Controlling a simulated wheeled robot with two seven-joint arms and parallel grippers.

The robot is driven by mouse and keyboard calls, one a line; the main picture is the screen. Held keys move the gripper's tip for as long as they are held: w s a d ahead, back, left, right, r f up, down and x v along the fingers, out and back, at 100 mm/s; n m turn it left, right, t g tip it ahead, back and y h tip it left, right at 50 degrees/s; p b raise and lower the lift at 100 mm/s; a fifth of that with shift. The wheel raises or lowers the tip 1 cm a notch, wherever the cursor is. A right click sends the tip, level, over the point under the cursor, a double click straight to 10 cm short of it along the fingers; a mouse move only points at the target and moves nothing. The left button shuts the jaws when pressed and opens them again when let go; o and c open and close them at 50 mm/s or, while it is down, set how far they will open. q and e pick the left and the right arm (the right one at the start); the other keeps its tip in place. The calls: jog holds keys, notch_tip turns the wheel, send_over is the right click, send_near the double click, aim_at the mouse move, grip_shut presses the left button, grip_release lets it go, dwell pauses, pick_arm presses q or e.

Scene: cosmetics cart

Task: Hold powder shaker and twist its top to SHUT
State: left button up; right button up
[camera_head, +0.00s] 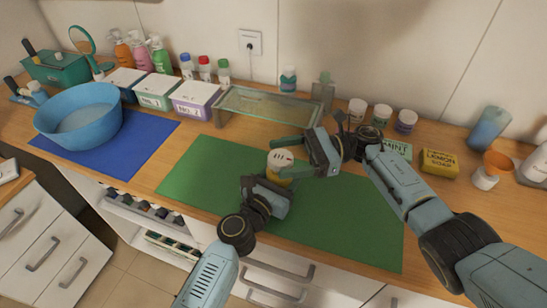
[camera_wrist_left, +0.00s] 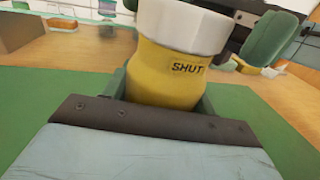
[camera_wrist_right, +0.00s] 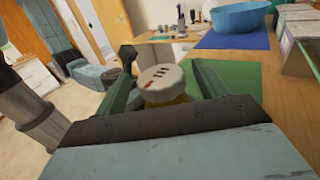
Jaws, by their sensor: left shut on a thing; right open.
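The powder shaker (camera_head: 280,167) has a yellow body and a white top. It is upright above the green mat (camera_head: 222,168). My left gripper (camera_head: 272,184) is shut on its yellow body, which bears the word SHUT below the white top in the left wrist view (camera_wrist_left: 178,68). My right gripper (camera_head: 297,156) is open, with its fingers on either side of the shaker's top. In the right wrist view the white top (camera_wrist_right: 160,80) shows dark slots and a red mark between the open fingers. I cannot tell whether the right fingers touch it.
A glass-topped stand (camera_head: 268,105) is behind the mat. A blue basin (camera_head: 78,115) stands on a blue mat (camera_head: 150,135) at left. Small jars (camera_head: 382,116) and a yellow soap box (camera_head: 439,163) are at right. The green mat's left part is clear.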

aim_at(273, 158)
jog(key=shift+x, duration=1.55)
jog(key=shift+c, duration=0.3)
jog(key=c, duration=0.9)
